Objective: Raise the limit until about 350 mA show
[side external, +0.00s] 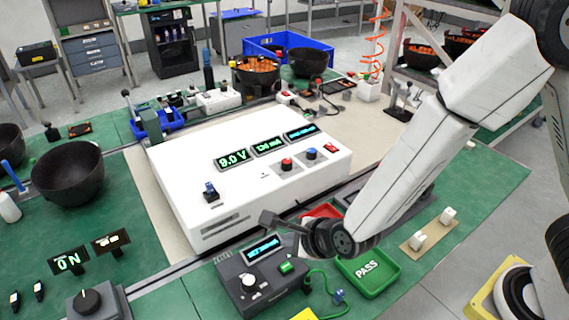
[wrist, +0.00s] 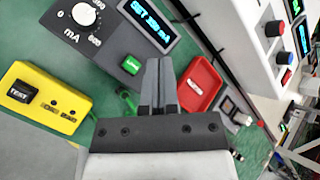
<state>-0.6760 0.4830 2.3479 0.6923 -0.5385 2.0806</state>
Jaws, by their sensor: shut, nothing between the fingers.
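A dark grey control box (side external: 262,275) stands on the green mat, with a white dial (side external: 248,280) on its top. The dial (wrist: 84,14) has a scale marked in mA in the wrist view. The box's blue-lit display (wrist: 148,22) begins with "SET"; its number is hard to read. A green button (wrist: 130,65) is beside it. On the white supply unit (side external: 190,160), one display reads 9.0 V and the current display (side external: 268,146) seems to read about 124 mA. My gripper (side external: 268,220) is shut and empty, above and beyond the control box, apart from the dial.
A red tray (wrist: 200,85) lies near my fingers in the wrist view. A yellow TEST box (wrist: 45,98) is beside the control box. A green PASS tray (side external: 367,272) is right of it, with a green cable between. The white unit's front wall stands close behind my gripper.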

